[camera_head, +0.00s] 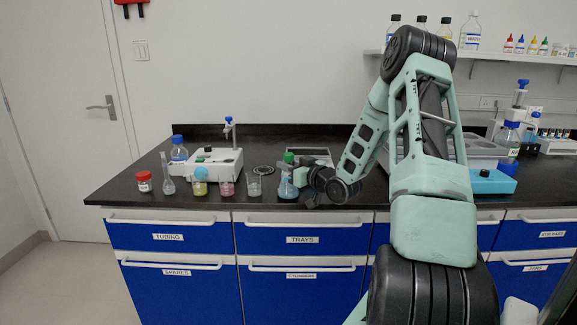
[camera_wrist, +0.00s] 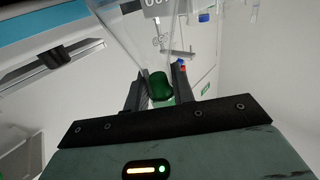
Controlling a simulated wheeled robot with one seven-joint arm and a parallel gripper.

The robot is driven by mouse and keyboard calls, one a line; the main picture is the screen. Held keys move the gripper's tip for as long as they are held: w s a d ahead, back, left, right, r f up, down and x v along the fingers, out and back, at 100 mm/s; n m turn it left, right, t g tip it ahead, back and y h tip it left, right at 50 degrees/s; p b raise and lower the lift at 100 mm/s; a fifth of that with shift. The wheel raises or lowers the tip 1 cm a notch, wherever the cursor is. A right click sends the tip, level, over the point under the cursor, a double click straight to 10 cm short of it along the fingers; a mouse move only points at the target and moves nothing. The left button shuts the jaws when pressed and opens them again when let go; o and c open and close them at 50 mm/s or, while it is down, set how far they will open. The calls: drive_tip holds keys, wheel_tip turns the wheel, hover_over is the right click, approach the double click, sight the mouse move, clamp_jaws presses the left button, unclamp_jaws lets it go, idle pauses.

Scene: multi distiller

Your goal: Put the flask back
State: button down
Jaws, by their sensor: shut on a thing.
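A beaker (camera_head: 254,186) stands close left of the flask, then pink (camera_head: 226,186) and yellow (camera_head: 200,186) vessels, a volumetric flask (camera_head: 167,180) and a red-lidded jar (camera_head: 144,182). A white device (camera_head: 215,160) and a grey tray (camera_head: 310,154) lie behind. The counter's front edge is close.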

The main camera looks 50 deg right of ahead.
drive_tip(key=c, duration=1.6)
unclamp_jaws()
drive_tip(key=shift+f, duration=0.2)
drive_tip(key=o, duration=0.4)
drive_tip(key=shift+r, duration=0.1)
